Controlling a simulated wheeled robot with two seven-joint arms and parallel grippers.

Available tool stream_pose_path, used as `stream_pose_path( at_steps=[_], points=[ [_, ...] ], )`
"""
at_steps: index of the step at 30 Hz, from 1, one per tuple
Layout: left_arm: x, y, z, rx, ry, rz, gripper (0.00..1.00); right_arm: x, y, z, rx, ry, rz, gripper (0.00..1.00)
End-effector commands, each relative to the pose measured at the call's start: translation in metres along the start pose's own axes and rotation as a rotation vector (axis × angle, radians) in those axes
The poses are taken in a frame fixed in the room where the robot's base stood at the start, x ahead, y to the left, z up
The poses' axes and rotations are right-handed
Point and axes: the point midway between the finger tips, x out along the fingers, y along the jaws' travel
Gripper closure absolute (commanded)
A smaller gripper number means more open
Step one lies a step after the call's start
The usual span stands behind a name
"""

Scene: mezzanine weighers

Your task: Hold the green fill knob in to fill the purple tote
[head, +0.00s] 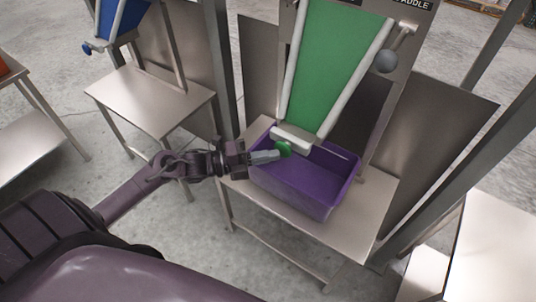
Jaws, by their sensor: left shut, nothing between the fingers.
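The green fill knob (284,148) sits at the lower end of a green chute (325,62), above the left part of the purple tote (305,192). The tote stands upright on a metal table under the chute mouth. My left gripper (276,154) is shut with nothing between its fingers. Its fingertips are at the knob and look to be against it; I cannot tell how far in the knob is. The inside of the tote that shows looks empty; part of it is hidden by the chute's white end piece. My right gripper is not in view.
The tote's metal table (376,208) has bare top to the right of the tote. A grey ball-ended lever (387,61) stands right of the chute. A blue chute (122,18) and another metal table (148,98) are at the upper left. Metal posts flank the station.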

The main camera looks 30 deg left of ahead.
Motion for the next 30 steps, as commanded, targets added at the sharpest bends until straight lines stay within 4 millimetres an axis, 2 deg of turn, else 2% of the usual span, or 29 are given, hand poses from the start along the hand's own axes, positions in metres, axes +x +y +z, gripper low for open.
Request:
stream_pose_path(
  at_steps=[2, 11, 30],
  points=[
    [0.001, 0.001, 0.001, 0.001, 0.000, -0.001, 1.00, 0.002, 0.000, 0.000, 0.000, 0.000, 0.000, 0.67],
    [0.023, 0.003, 0.024, 0.005, 0.000, -0.003, 1.00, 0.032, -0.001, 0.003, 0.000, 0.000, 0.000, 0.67],
    [0.026, -0.003, 0.028, 0.006, -0.006, -0.005, 1.00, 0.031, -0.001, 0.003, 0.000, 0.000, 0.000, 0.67]
  ],
)
